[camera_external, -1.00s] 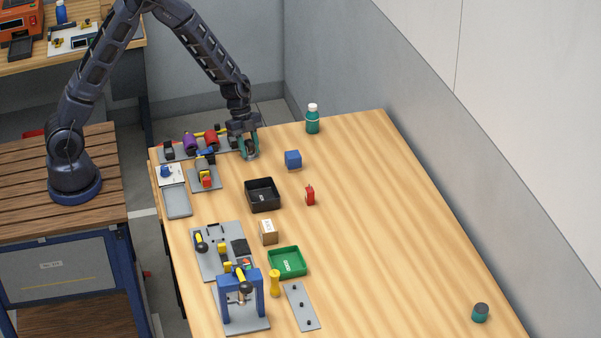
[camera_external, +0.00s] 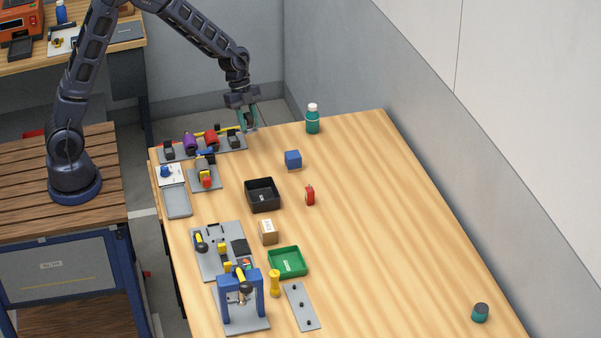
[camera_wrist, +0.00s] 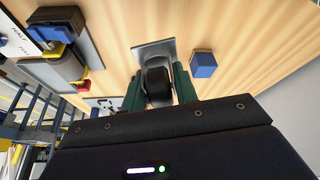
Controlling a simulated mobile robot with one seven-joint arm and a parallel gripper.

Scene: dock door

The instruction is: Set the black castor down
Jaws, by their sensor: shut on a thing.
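The black castor (camera_wrist: 158,86), a black wheel in a grey bracket with a flat grey plate, sits between the green fingers of my gripper (camera_wrist: 157,77) in the wrist view. My gripper is shut on it. In the external view my gripper (camera_external: 248,121) is above the back edge of the wooden table, to the right of the grey rack. The castor is mostly hidden by the fingers there. The plate appears above the tabletop, but the exact gap is hard to tell.
The grey rack (camera_external: 190,151) holds several parts at the back left. A teal bottle (camera_external: 312,121) and a blue cube (camera_external: 293,159) stand to the right of my gripper. A black tray (camera_external: 262,207) is nearer the front. The table's right half is mostly clear.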

